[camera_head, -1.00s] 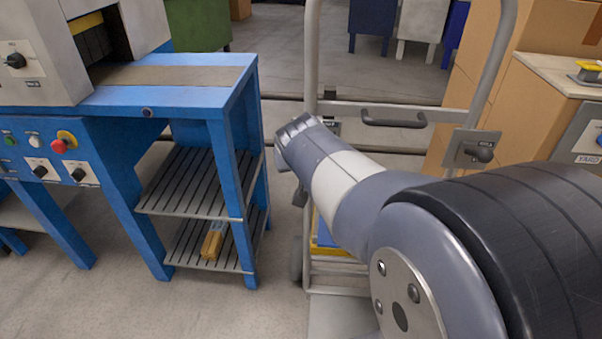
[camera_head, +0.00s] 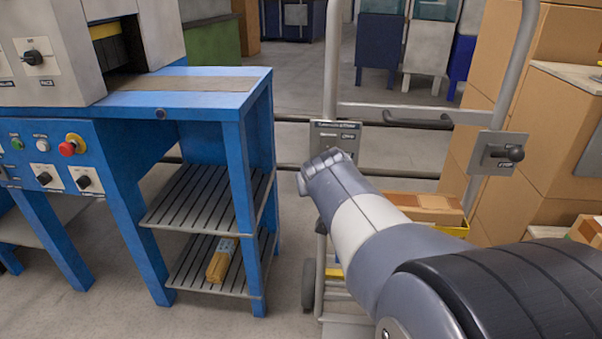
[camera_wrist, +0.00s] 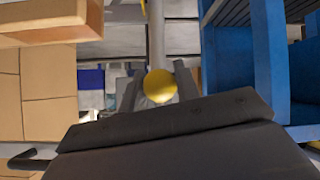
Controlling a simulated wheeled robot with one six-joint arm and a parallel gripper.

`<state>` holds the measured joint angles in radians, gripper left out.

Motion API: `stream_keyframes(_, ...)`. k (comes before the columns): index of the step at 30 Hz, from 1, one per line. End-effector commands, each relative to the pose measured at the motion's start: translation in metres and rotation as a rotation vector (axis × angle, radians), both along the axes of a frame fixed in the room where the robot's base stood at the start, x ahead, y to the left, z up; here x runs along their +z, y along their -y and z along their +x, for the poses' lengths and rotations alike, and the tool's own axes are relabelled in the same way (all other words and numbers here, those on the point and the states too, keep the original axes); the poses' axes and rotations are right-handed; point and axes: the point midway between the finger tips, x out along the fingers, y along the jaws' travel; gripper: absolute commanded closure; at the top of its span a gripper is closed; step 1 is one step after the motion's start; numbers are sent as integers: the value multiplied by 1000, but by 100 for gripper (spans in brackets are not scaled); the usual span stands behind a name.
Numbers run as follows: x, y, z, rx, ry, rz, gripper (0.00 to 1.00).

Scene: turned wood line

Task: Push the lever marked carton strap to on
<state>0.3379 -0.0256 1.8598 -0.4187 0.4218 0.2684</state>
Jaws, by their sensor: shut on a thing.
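A grey plate (camera_head: 335,137) with small lettering, too fine to read for sure, sits on the left post of the wheeled cart. My gripper's end of the arm (camera_head: 322,163) is just below and in front of this plate in the head view; its fingers are hidden there behind my wrist. In the wrist view a yellow round knob (camera_wrist: 161,85) sits between the two dark fingers of my gripper (camera_wrist: 158,90), which is shut on it. The knob's shaft and the lever's setting are hidden.
The blue machine (camera_head: 232,150) with slatted shelves stands close on the left. The cart's crossbar has a dark handle (camera_head: 405,121), and its right post carries another lever plate (camera_head: 498,153). Cardboard boxes (camera_head: 560,140) stack on the right. Floor shows between machine and cart.

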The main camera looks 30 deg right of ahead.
Motion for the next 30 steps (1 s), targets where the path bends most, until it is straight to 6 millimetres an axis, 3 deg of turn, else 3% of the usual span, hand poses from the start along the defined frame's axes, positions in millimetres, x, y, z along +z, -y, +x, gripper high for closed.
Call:
stream_keyframes(3, -8, 1, 0, -1, -9, 4, 100)
stream_keyframes(20, -9, 1, 2, -1, -8, 4, 100)
stream_keyframes(21, -9, 1, 2, -1, -8, 4, 67)
stream_keyframes(27, -7, 1, 2, 0, -4, 3, 50)
stream_keyframes(30, -6, 1, 2, -1, -4, 2, 50)
